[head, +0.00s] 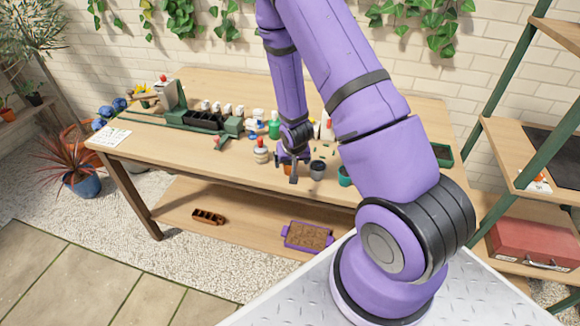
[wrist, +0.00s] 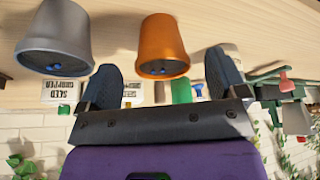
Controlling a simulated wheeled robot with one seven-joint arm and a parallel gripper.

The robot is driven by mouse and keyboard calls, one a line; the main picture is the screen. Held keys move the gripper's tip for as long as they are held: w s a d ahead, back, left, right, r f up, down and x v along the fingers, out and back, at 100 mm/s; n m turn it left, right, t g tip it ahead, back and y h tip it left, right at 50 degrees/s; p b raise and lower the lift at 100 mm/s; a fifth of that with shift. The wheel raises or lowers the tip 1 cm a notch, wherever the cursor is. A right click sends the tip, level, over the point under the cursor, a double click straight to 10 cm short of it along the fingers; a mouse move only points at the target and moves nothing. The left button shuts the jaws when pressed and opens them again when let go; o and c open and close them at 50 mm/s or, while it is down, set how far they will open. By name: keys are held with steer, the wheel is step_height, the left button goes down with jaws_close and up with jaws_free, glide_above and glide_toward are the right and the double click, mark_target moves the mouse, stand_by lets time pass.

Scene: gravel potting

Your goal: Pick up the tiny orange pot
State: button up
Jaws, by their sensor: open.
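The tiny orange pot (wrist: 162,40) shows upside down in the wrist view, standing on the wooden tabletop, with a dark, bluish patch inside its rim. My gripper (wrist: 161,62) is open, with one dark finger towards each side of the pot in the picture. Gaps show between the fingers and the pot, and nothing is held. In the head view my gripper (head: 293,164) is low over the front of the table, and only a sliver of the orange pot (head: 287,169) shows behind it.
A grey pot (wrist: 55,38) stands close beside the orange one, also in the head view (head: 317,169). A teal pot (head: 345,176) is further right. A white bottle (head: 261,151) stands to the left. The table's front-left area (head: 190,150) is clear.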

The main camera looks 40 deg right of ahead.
mark_target(290, 165)
steer(key=shift+x, duration=2.15)
steer(key=shift+w+r, duration=0.1)
steer(key=shift+w, duration=0.05)
steer(key=shift+c, duration=0.5)
steer(key=c, duration=1)
